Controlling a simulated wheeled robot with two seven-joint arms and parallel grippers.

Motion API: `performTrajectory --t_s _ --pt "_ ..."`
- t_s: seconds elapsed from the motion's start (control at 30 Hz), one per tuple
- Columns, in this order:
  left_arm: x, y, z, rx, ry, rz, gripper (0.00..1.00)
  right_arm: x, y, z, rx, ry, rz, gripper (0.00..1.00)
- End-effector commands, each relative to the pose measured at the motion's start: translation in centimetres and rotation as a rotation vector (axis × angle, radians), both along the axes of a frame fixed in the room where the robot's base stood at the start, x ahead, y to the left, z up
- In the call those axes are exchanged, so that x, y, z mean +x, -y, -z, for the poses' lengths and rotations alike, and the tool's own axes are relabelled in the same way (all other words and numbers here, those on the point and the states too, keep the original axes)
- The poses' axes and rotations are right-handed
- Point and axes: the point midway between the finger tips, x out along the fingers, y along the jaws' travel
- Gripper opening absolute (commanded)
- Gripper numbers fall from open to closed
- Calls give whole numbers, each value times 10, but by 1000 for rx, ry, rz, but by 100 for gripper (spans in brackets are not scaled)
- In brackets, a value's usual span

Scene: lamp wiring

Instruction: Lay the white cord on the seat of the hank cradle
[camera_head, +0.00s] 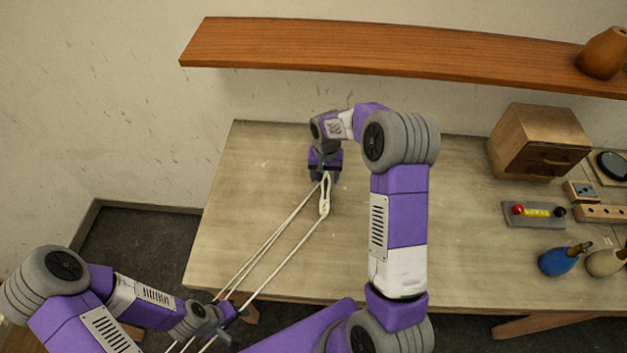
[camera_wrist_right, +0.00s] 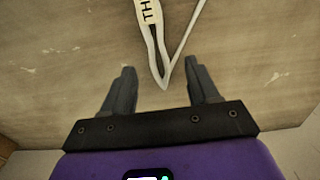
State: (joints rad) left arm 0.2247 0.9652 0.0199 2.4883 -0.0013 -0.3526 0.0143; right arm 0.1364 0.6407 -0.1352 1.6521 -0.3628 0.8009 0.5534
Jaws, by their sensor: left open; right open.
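The white cord (camera_head: 270,240) runs as long strands from the back-middle of the table, past its front edge and out of the bottom of the head view. Its far end is a narrow loop with a pale tag. My right gripper (camera_head: 324,176) is open at that far loop. In the right wrist view, the cord's bend (camera_wrist_right: 164,80) lies between the open right fingers (camera_wrist_right: 160,72), apart from both. My left gripper (camera_head: 228,312) is open beside the cord strands near the front edge; whether it touches them is unclear. I cannot pick out the hank cradle.
The wooden table (camera_head: 470,240) is clear in the middle. At right stand a wooden drawer box (camera_head: 540,142), a grey plate with red and black knobs (camera_head: 534,213) and a blue bulb-shaped object (camera_head: 558,261). A wooden shelf (camera_head: 390,55) hangs above the back.

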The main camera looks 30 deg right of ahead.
Motion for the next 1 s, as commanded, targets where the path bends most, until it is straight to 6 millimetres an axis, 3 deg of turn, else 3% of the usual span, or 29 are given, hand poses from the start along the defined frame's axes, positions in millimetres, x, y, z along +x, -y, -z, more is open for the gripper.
performTrajectory --t_s 0.53,0.83,1.0 --pt "-1 0 -4 0 -2 1 43 -1 0 67 -1 -3 3 60" --pt "-1 0 -4 0 -2 1 43 0 -1 73 -2 1 2 60" --pt "-1 0 -4 0 -2 1 43 0 0 73 -1 0 2 35"
